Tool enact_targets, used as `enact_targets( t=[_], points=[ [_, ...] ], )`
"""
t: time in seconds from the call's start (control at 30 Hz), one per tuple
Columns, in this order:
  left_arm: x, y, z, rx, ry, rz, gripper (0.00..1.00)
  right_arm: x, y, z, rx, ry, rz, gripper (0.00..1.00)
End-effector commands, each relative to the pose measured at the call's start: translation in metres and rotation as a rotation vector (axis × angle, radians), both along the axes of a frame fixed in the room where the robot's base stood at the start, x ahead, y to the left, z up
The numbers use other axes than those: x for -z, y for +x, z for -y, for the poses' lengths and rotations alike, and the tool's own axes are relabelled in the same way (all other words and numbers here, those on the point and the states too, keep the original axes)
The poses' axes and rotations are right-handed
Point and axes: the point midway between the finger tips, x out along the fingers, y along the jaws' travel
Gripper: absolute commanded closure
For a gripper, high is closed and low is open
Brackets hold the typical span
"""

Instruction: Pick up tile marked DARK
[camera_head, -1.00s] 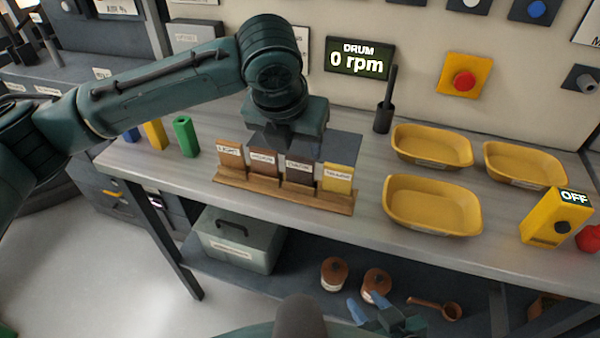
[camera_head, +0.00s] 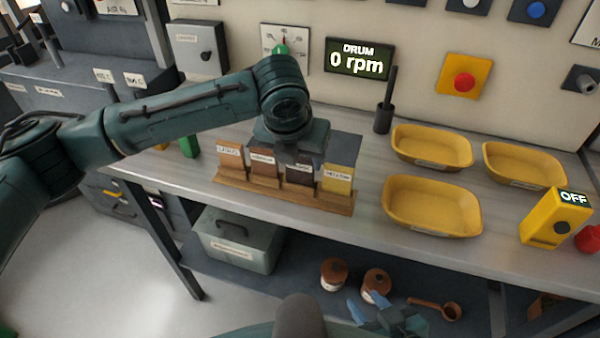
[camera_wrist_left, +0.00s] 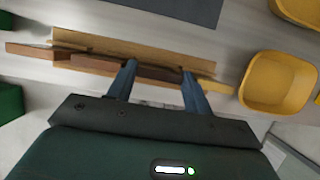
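A wooden rack (camera_head: 262,193) on the bench holds a row of upright tiles. The dark brown tile (camera_head: 300,171) stands third from the left, its label partly hidden. My left gripper (camera_head: 294,153) is low over the dark tile. In the left wrist view, the open fingers (camera_wrist_left: 158,74) are on either side of the dark tile (camera_wrist_left: 157,73); I cannot tell whether they touch it. My right gripper (camera_head: 370,306) is open and empty, low at the front.
Yellow trays (camera_head: 432,222) stand on the bench right of the rack. A yellow control box (camera_head: 553,220) is at the far right. A dark brush (camera_head: 383,117) stands behind the rack. A grey box (camera_head: 240,250) and brown jars (camera_head: 334,272) sit on the lower shelf.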

Motion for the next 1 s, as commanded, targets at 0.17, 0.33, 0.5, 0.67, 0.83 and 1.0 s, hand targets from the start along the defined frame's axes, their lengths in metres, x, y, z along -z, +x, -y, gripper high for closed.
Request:
enact_targets(
  t=[0.17, 0.33, 0.5, 0.67, 0.83, 1.0],
  points=[
    [-0.001, 0.000, 0.000, 0.000, 0.000, 0.001, 0.76, 0.000, 0.000, -0.001, 0.003, 0.004, -0.001, 0.64],
    [-0.001, 0.000, 0.000, 0.000, -0.001, 0.002, 0.87, -0.001, 0.000, -0.002, 0.004, 0.006, 0.000, 0.64],
    [-0.002, 0.000, 0.000, 0.000, -0.001, 0.002, 0.87, 0.000, 0.000, -0.002, 0.003, 0.006, 0.000, 0.64],
    [-0.016, 0.001, 0.000, 0.000, -0.002, 0.004, 0.87, -0.001, 0.000, -0.001, 0.003, 0.005, -0.001, 0.64],
    [-0.050, 0.001, 0.001, 0.000, -0.002, 0.006, 0.87, -0.001, 0.000, -0.001, 0.003, 0.004, 0.000, 0.64],
    [-0.081, 0.001, 0.001, -0.001, -0.002, 0.003, 0.87, -0.001, 0.000, 0.000, 0.001, 0.000, 0.000, 0.64]
  ],
)
